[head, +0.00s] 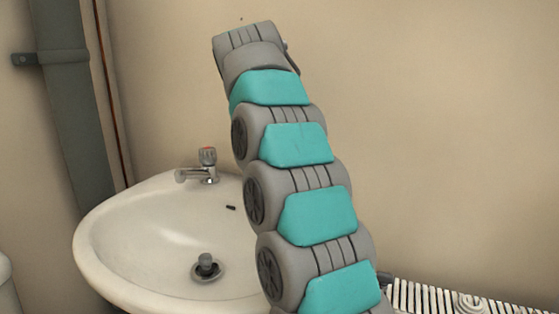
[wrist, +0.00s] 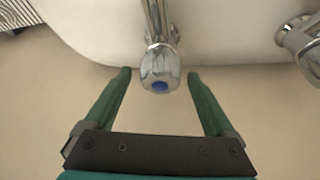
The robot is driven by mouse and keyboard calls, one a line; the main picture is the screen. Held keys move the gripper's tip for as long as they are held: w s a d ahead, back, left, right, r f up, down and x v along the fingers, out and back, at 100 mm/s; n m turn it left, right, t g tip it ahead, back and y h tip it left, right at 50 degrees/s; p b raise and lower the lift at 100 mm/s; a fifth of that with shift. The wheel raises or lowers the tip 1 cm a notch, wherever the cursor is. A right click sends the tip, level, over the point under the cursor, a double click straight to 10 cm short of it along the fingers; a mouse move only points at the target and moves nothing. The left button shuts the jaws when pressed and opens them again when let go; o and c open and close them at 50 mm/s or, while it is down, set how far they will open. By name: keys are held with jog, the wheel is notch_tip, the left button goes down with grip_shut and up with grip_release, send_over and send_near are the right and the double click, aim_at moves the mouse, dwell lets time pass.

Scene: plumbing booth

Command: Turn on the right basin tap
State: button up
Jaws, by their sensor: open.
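In the wrist view a chrome tap (wrist: 158,66) with a blue cap stands at the basin's wall-side edge, its spout running toward the top of the picture. My gripper (wrist: 159,75) is open, with a green finger on each side of this tap's handle and visible gaps to both. In the head view my arm hides this tap and the right part of the white basin (head: 105,255). The other tap (head: 206,160), with a red cap, shows at the basin's back left. It is also partly in the wrist view (wrist: 300,40), at the right edge.
A dark plug (head: 206,264) sits in the bowl. A grey pipe (head: 65,110) runs down the wall at left. The wall at right is bare.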

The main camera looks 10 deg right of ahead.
jog(key=c, duration=1.4)
